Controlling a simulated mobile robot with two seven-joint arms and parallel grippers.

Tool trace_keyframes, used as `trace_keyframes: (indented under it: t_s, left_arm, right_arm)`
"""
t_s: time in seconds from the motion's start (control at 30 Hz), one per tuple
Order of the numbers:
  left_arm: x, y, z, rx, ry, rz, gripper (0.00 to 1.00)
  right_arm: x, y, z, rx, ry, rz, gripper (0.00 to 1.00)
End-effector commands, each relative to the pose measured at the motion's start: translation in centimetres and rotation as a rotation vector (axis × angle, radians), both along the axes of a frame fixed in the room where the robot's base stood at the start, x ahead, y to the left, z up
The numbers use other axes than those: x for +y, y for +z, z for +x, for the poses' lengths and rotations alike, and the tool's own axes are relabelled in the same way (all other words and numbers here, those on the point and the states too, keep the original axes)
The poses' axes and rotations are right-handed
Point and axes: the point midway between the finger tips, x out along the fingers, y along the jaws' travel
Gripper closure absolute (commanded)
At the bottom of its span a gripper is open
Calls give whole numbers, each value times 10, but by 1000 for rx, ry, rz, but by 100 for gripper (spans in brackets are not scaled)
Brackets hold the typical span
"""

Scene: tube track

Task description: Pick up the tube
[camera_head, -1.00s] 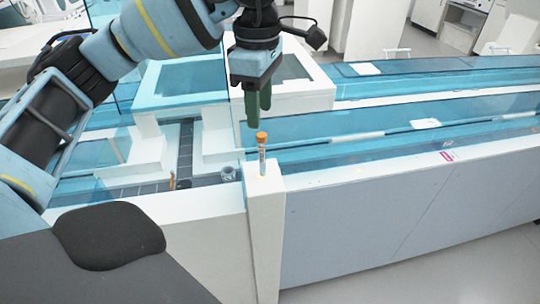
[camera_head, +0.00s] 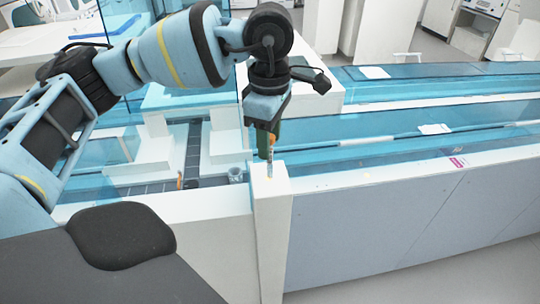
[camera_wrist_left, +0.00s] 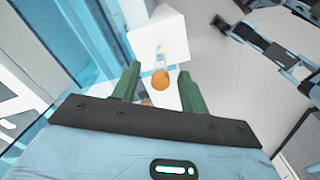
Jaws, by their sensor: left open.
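The tube (camera_head: 270,160) stands upright on top of a narrow white post (camera_head: 272,190). It is clear with an orange cap and a label. My left gripper (camera_head: 268,148) points down over the post, with its green fingers at the height of the tube's upper part. In the left wrist view the orange cap of the tube (camera_wrist_left: 160,79) lies between the two open fingers of the left gripper (camera_wrist_left: 160,78), with a gap to each side. My right gripper is in neither view.
A clear blue guard wall with a track (camera_head: 400,140) runs off to the right behind the post. A small clear container (camera_head: 236,175) and an orange-capped item (camera_head: 180,181) sit to the left. Open floor (camera_head: 480,262) lies at the lower right.

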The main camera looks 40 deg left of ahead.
Motion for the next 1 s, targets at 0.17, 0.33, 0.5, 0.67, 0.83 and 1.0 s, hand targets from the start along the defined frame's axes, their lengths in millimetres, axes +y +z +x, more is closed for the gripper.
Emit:
trace_keyframes:
  t_s: [0.17, 0.33, 0.5, 0.67, 0.83, 1.0]
  left_arm:
    - [0, -8, 0, 0, 0, -1, 56]
    - [0, -8, 0, 0, 0, -1, 56]
    - [0, -8, 0, 0, 0, -1, 78]
    - [0, -8, 0, 0, 0, -1, 95]
    - [0, -7, 0, 0, 0, -1, 98]
    - [0, -5, 0, -2, 0, -2, 98]
  right_arm:
    - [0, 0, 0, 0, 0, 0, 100]
    - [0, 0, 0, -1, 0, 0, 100]
    - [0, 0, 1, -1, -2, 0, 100]
    - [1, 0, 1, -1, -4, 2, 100]
    - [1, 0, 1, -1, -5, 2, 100]
    - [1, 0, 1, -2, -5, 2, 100]
